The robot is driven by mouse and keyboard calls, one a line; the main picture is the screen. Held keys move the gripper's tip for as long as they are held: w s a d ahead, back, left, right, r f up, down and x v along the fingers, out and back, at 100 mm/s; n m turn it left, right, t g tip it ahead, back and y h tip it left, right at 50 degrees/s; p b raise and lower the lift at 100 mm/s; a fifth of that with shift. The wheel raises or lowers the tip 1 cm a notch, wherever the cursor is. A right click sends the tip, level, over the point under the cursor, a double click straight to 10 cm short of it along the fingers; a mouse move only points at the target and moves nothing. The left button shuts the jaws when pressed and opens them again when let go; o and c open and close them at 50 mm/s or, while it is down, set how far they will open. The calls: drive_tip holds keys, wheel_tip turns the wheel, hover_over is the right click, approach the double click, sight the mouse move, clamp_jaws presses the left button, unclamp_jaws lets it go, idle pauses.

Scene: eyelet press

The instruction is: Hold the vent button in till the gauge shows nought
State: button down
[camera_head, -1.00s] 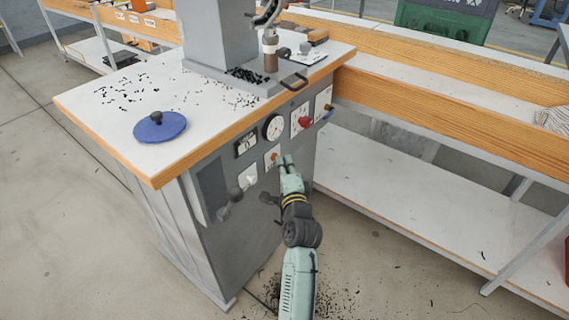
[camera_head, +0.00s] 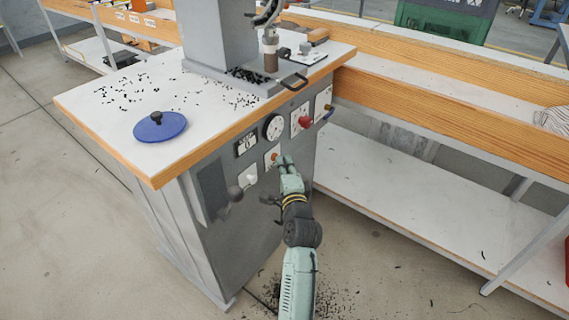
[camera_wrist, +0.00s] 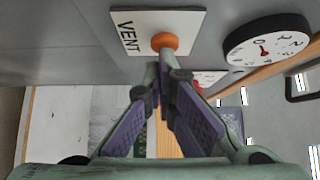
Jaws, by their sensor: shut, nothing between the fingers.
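The orange vent button (camera_wrist: 165,42) sits on a white plate marked VENT (camera_wrist: 130,30) in the wrist view; it also shows on the machine's front in the head view (camera_head: 275,157). My gripper (camera_wrist: 166,62) is shut and empty, its fingertips at the button's edge. They overlap it in view, so I cannot tell how far it is pressed. A round white dial (camera_head: 274,127) with a black rim is above the button; the wrist view shows its red hand (camera_wrist: 264,48), but I cannot read a value. A black-framed rectangular display (camera_head: 246,144) seems to show a 0.
A red knob (camera_head: 305,122) is right of the button, a white switch plate (camera_head: 248,177) and dark ball-ended lever (camera_head: 235,194) left. A blue disc with a black knob (camera_head: 160,127) and scattered black bits lie on the machine's top. A bench shelf (camera_head: 430,200) runs right.

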drive_tip(key=shift+a+y, duration=0.3)
drive_tip(key=shift+a, duration=0.3)
drive_tip(key=d+v, duration=0.1)
drive_tip(key=v, duration=0.6)
drive_tip(key=shift+s, duration=0.3)
